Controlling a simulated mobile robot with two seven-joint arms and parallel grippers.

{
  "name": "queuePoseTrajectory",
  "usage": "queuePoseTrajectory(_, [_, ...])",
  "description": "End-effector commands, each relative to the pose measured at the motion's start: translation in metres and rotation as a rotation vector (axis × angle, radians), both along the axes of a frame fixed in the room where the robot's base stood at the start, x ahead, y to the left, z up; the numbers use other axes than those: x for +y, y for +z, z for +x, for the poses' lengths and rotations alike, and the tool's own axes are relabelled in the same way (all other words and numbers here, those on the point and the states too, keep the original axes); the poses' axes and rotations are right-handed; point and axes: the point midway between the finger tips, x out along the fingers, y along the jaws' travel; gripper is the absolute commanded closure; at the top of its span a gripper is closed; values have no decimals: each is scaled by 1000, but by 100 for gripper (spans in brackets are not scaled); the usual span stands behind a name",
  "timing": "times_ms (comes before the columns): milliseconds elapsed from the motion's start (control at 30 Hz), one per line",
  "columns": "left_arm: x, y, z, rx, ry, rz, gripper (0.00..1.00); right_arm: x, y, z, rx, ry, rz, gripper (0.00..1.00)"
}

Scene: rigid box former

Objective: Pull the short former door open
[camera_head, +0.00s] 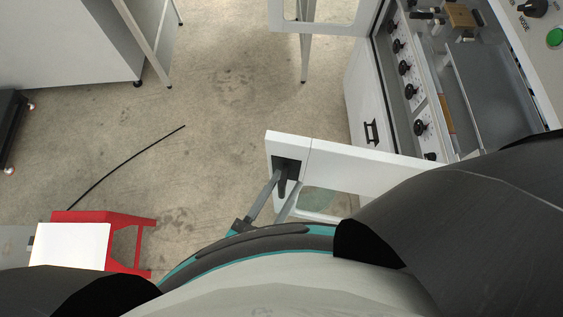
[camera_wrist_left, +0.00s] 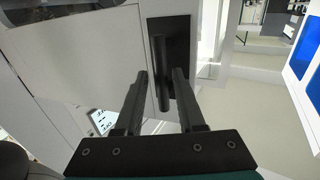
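The white short former door (camera_head: 350,165) stands swung out from the machine at right, with a window opening below its top edge. Its black handle (camera_head: 284,180) sits on a dark plate near the door's free left end. My left gripper (camera_head: 276,184) is at the handle. In the left wrist view the handle (camera_wrist_left: 160,65) lies between the two dark fingers of my left gripper (camera_wrist_left: 160,75), with a narrow gap visible on each side. The fingers are apart and do not appear clamped on it. My right gripper is not in view.
The box former (camera_head: 425,110) with several black knobs stands at right. Another white framed door (camera_head: 335,25) juts out at the top. A red stand (camera_head: 125,225) is at lower left, and a grey cabinet (camera_head: 70,40) at upper left. Concrete floor (camera_head: 220,110) between them is mostly clear.

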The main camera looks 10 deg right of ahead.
Motion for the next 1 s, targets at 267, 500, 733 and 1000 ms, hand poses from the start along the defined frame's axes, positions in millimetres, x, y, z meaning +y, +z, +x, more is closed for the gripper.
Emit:
queuePoseTrajectory(267, [0,0,1,0,2,0,53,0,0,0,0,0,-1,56])
queuePoseTrajectory(500, [1,0,1,0,2,0,53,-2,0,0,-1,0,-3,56])
queuePoseTrajectory(733, [6,-1,-6,1,1,1,53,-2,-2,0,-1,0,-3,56])
queuePoseTrajectory(1000, [39,-2,-42,5,-1,3,53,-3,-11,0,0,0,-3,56])
